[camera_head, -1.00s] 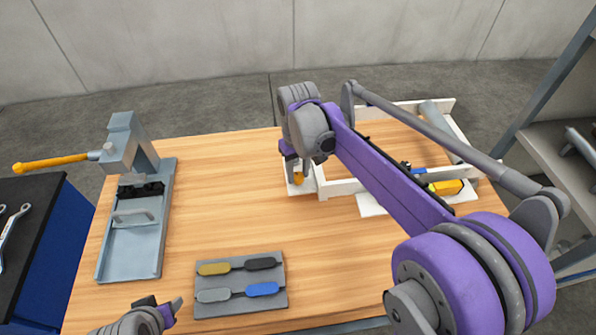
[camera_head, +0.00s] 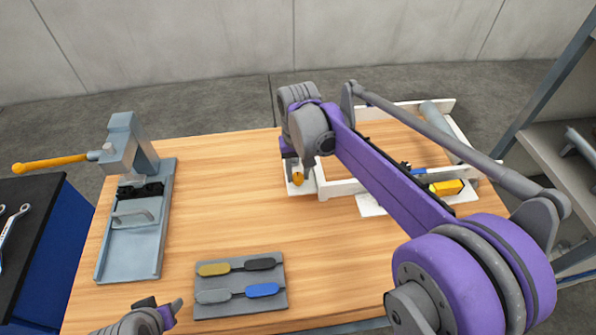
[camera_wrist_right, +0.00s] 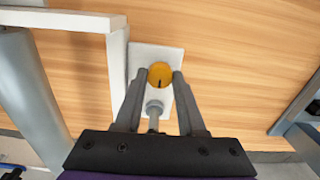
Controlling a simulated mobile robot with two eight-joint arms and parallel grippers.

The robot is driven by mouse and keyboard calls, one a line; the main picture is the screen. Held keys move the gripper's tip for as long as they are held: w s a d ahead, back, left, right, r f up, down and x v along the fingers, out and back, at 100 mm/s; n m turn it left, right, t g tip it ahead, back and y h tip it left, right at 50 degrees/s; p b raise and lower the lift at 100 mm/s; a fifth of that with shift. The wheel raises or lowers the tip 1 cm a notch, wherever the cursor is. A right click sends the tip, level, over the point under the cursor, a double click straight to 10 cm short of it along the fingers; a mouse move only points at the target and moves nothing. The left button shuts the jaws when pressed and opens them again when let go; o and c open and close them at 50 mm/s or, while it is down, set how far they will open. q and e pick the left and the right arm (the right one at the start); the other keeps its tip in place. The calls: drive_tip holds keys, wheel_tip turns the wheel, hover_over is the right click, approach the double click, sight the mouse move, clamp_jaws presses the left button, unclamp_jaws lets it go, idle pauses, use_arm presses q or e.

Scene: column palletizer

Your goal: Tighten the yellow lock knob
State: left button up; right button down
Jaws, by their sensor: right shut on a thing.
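The yellow lock knob (camera_head: 298,178) stands on a white plate (camera_wrist_right: 146,58) at the near left corner of a white frame. In the right wrist view the knob (camera_wrist_right: 160,75) is round with a dark mark, and a grey cylindrical part sits just below it. My right gripper (camera_head: 298,172) is over the knob from above. In the wrist view its two fingers (camera_wrist_right: 162,78) are shut on the knob's sides. My left gripper (camera_head: 168,308) is at the bottom left, above the table's front edge; its fingers are too small and cropped to judge.
The white frame (camera_head: 342,187) holds a grey roller, with blue and yellow parts nearby. A grey press with an orange handle (camera_head: 58,162) stands at left. A grey tray (camera_head: 240,306) with several coloured pieces lies in front. The table's middle is clear.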

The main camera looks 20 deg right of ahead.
sight(298, 177)
drive_tip(key=c, duration=0.5)
unclamp_jaws()
drive_tip(key=shift+r, duration=0.15)
use_arm(q)
drive_tip(key=shift+w+r+p, duration=0.15)
drive_tip(key=shift+r+p, duration=0.2)
drive_tip(key=shift+r, duration=0.1)
use_arm(e)
wheel_tip(298, 177, up, 11)
drive_tip(key=shift+f, duration=0.2)
drive_tip(key=shift+f, duration=0.1)
